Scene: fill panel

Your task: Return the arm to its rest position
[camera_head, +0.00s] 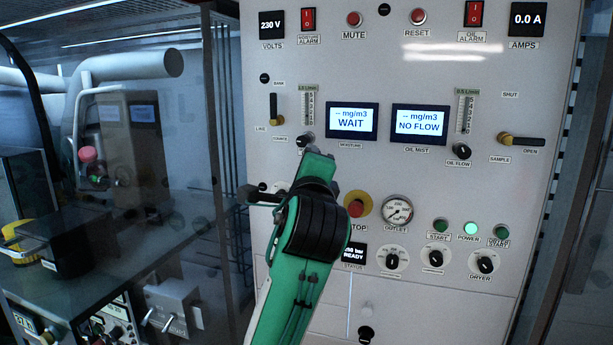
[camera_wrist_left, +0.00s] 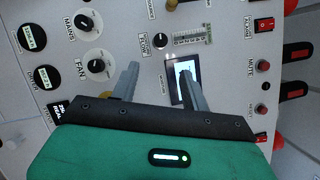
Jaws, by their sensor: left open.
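My left arm, green with black joints, rises from the bottom middle of the head view in front of the panel (camera_head: 430,190). Its gripper (camera_head: 320,156) is at the upper end, below the WAIT display (camera_head: 351,121) and near the moisture flow knob. In the left wrist view the gripper (camera_wrist_left: 160,80) is open, its two grey fingers apart with nothing between them but the panel face behind. A lit display (camera_wrist_left: 183,70) is partly covered by one finger. I cannot tell whether the fingers touch the panel. My right gripper is not in view.
The emergency stop button (camera_head: 355,208) and OUTLET gauge (camera_head: 398,210) are close to the right of my arm. A lever (camera_head: 273,108) and the yellow-tipped sample lever (camera_head: 520,140) stick out. Glass, pipes and a bench (camera_head: 100,260) are at left.

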